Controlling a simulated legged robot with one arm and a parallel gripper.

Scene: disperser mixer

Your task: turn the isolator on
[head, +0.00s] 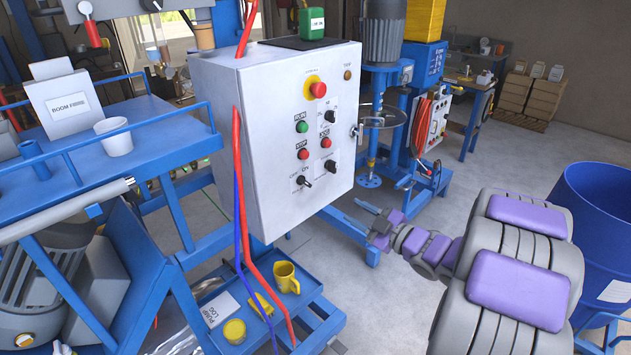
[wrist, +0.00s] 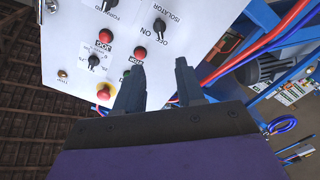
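The isolator is a small black rotary knob (head: 303,181) low on the front of a white control box (head: 222,170), with OFF and ON marked above it. I cannot clearly read which way it points. In the wrist view the isolator knob (wrist: 159,25) appears turned around, with its ISOLATOR label beside it. My gripper (wrist: 160,66) is open and empty, its two dark fingers apart and aimed at the panel. In the head view my gripper (head: 381,228) is right of and lower than the box, apart from the knob.
Above the isolator are a red emergency stop (head: 317,89), a green RUN button (head: 302,127), a red STOP button (head: 303,154) and another black selector (head: 330,166). Red and blue cables hang on the box's left. A blue cart (head: 60,185) stands left, a blue drum (head: 598,225) right.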

